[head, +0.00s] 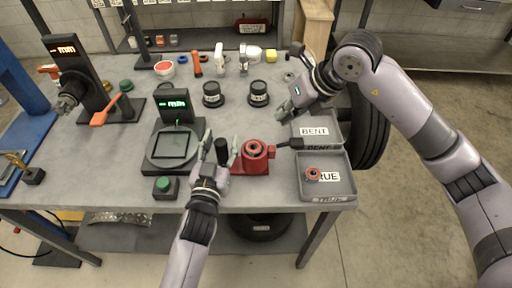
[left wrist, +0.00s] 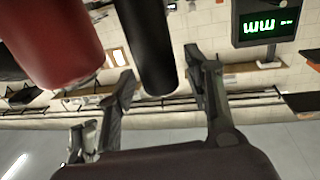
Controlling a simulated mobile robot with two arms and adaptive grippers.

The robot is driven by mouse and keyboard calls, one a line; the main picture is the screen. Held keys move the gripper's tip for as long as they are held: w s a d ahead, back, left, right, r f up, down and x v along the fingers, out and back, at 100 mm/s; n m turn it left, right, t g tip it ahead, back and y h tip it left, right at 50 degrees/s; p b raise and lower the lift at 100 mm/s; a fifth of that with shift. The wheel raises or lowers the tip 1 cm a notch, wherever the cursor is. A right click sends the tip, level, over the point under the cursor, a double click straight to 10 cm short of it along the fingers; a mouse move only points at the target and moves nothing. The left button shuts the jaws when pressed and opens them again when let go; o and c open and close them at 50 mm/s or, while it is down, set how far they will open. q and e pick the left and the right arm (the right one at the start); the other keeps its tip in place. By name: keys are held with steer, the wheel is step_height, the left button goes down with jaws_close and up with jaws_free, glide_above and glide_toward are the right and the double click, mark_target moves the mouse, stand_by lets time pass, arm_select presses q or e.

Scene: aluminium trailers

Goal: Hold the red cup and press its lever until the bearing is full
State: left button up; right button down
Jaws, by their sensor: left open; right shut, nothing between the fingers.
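The red cup (head: 255,150) stands on its red base near the table's front edge, with a dark ring on top. A black lever (head: 284,145) sticks out to its right. A black upright post (head: 222,148) stands just left of the cup. My left gripper (head: 219,147) is open, with its fingers on either side of the post. In the left wrist view the black post (left wrist: 147,40) lies between the open fingers, beside the red cup (left wrist: 55,40). I cannot tell how full the bearing is.
The BENT tray (head: 337,128) and the TRUE tray (head: 341,188) sit at the right edge; a red ring (head: 312,174) lies in the TRUE tray. A gauge with a screen (head: 174,104) and a green button (head: 163,184) stand left. Black weights (head: 213,97) stand behind.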

arm_select(q)
steer(key=shift+s, duration=0.1)
steer(key=s+a, duration=0.2)
steer(key=s, duration=0.9)
steer(key=shift+s, duration=0.3)
steer(key=shift+d, duration=0.15)
